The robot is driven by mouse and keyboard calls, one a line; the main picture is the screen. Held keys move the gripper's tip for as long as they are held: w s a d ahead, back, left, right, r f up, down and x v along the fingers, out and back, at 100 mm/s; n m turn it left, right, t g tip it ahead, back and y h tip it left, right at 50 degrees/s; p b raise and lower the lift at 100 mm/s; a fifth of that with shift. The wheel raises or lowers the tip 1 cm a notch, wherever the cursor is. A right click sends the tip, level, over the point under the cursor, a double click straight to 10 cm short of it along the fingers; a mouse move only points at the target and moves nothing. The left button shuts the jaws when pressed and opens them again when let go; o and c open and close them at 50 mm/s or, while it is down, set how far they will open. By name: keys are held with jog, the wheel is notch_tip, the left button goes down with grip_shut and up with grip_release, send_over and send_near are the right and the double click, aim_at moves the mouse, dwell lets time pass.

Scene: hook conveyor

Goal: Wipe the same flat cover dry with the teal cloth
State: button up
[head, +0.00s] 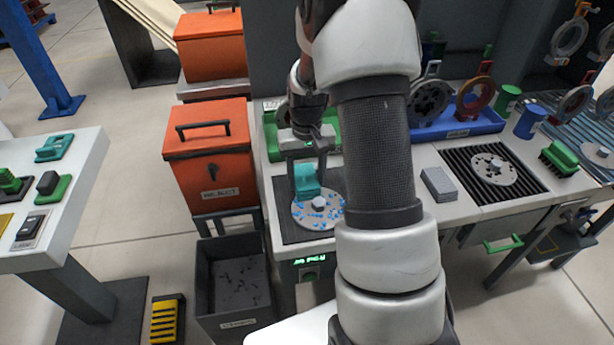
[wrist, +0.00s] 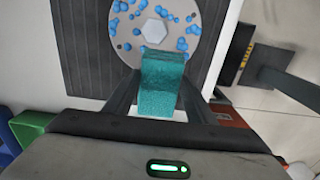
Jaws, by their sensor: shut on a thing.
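My gripper (head: 307,158) is shut on the teal cloth (head: 307,181), a folded block. The cloth also shows between the fingers in the wrist view (wrist: 160,85). A round grey flat cover (head: 312,222) with a hexagonal centre lies on a dark ribbed mat (head: 290,226). Many blue droplets dot the cover, as the wrist view of the cover (wrist: 152,52) also shows. The cloth overlaps the cover's near edge in the wrist view. I cannot tell whether it touches the surface. My arm hides the cover's right side in the head view.
A second flat cover (head: 493,169) with dark marks lies on a black ribbed rack (head: 478,182). A green brush (head: 559,157) and grey pad stack (head: 437,184) are on the bench. An orange reject bin (head: 211,165) and dark open bin (head: 233,277) stand left of the bench.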

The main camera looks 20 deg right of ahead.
jog(key=shift+s+d+f, duration=0.1)
jog(key=shift+s+d, duration=0.15)
jog(key=shift+d, duration=0.8)
jog(key=shift+s+d, duration=0.25)
jog(key=shift+d, duration=0.75)
notch_tip(320, 180, up, 6)
jog(key=p, duration=0.4)
jog(key=shift+w+a, duration=0.1)
